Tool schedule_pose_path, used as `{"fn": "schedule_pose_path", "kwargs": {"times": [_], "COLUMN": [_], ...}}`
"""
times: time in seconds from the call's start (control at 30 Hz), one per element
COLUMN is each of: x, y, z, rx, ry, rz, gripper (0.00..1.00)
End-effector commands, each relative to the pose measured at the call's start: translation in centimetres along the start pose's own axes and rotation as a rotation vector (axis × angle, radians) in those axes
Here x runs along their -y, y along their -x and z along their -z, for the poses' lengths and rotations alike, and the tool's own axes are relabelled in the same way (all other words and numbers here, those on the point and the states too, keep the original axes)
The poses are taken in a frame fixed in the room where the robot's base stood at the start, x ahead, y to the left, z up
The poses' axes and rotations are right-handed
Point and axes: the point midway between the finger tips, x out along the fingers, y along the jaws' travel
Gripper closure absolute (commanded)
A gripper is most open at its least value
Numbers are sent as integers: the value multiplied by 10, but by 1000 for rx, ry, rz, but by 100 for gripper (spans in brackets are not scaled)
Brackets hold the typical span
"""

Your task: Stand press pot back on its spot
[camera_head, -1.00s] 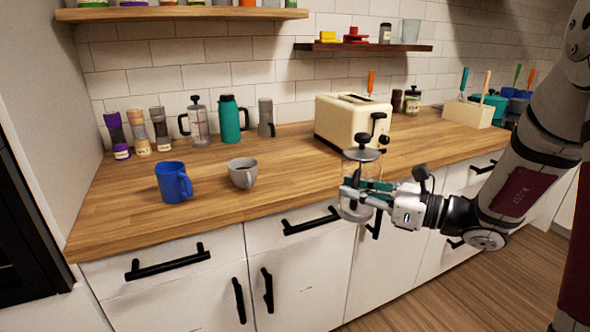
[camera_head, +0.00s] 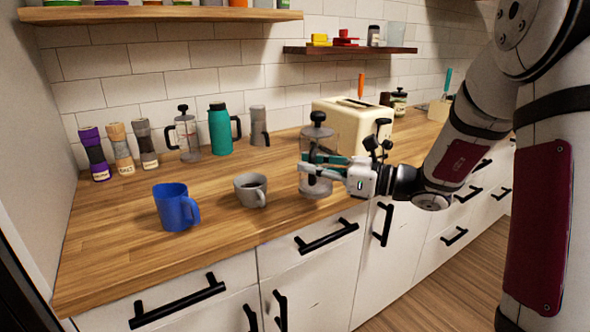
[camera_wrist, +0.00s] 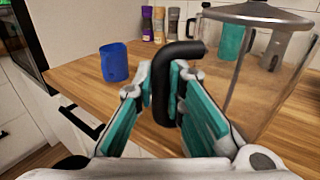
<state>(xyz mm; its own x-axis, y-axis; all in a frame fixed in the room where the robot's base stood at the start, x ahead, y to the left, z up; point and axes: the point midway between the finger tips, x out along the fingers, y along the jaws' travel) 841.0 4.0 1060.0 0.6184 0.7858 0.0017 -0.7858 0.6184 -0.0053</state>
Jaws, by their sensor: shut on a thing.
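A clear glass press pot (camera_head: 318,140) with a grey lid and black knob is held upright near the counter's front edge, in front of the toaster. I cannot tell how far its base is above the wood. My gripper (camera_head: 325,167) is shut on its black handle. In the wrist view the teal-padded fingers (camera_wrist: 173,92) sit on both sides of the handle (camera_wrist: 184,85), with the glass body (camera_wrist: 262,60) to the right. A second glass press pot (camera_head: 187,136) stands at the back of the wooden counter (camera_head: 120,235).
A blue mug (camera_head: 174,208) and a grey cup (camera_head: 249,190) stand left of the held pot. Grinders (camera_head: 122,150), a teal jug (camera_head: 219,132) and a grey pot (camera_head: 258,127) line the back. A cream toaster (camera_head: 350,122) stands behind. The counter's front left is clear.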

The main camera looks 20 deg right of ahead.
Motion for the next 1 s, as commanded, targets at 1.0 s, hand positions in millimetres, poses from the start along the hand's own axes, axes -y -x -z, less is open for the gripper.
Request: {"fn": "schedule_pose_path", "kwargs": {"times": [1.0], "x": [101], "y": [-73], "z": [43], "rx": [1], "ry": [-1], "rz": [-1], "gripper": [100]}}
